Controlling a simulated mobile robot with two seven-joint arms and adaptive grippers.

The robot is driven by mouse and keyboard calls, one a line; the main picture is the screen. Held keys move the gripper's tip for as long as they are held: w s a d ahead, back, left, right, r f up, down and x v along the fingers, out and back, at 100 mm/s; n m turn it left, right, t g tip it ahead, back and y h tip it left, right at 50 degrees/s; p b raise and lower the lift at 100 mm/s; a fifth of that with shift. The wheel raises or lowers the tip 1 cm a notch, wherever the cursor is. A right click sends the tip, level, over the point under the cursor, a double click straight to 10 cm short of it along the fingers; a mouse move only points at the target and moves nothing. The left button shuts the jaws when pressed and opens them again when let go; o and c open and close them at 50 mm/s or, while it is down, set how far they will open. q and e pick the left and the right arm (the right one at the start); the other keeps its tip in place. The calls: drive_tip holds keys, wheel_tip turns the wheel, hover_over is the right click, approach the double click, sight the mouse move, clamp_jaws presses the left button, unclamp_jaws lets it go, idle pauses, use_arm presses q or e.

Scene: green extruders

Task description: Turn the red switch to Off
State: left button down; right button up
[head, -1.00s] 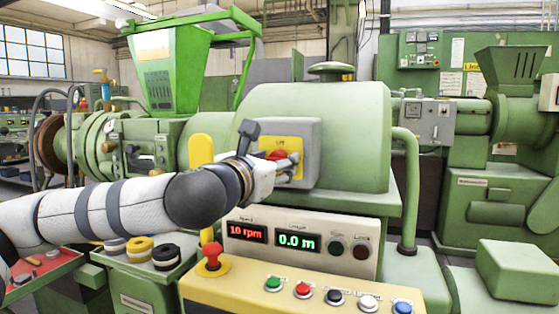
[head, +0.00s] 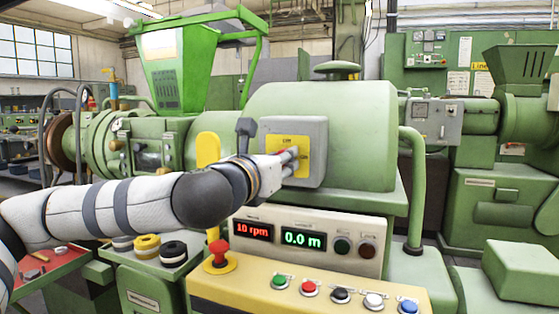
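The red switch (head: 281,152) sits on a yellow plate (head: 303,144) on the front of a grey box (head: 318,130), which is fixed to the green extruder housing. Only a little red shows; my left gripper hides most of the switch. My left gripper (head: 292,158) reaches in from the left with its fingertips at the yellow plate, in front of the switch. Whether the fingers grip the switch or only touch it is not clear. The switch's setting cannot be read. My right gripper is out of view.
Below is a control panel (head: 318,265) with displays reading 10 rpm and 0.0 m. A yellow console (head: 250,293) in front carries a red mushroom button (head: 219,249) and several coloured buttons. A yellow upright lever (head: 208,150) stands left of my wrist. A green curved pipe (head: 417,185) is at right.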

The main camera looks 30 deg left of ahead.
use_arm(q)
drive_tip(key=shift+n+y+b, duration=0.4)
drive_tip(key=shift+n+b, duration=2.2)
drive_tip(key=shift+n, duration=5.4)
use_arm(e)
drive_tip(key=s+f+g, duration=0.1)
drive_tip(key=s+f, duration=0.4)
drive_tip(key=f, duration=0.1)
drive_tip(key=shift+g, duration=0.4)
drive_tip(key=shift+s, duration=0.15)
use_arm(q)
drive_tip(key=c, duration=1.3)
unclamp_jaws()
drive_tip(key=shift+w+d, duration=0.1)
drive_tip(key=v, duration=0.7)
drive_tip(key=shift+s+f, duration=0.1)
drive_tip(key=shift+s, duration=0.2)
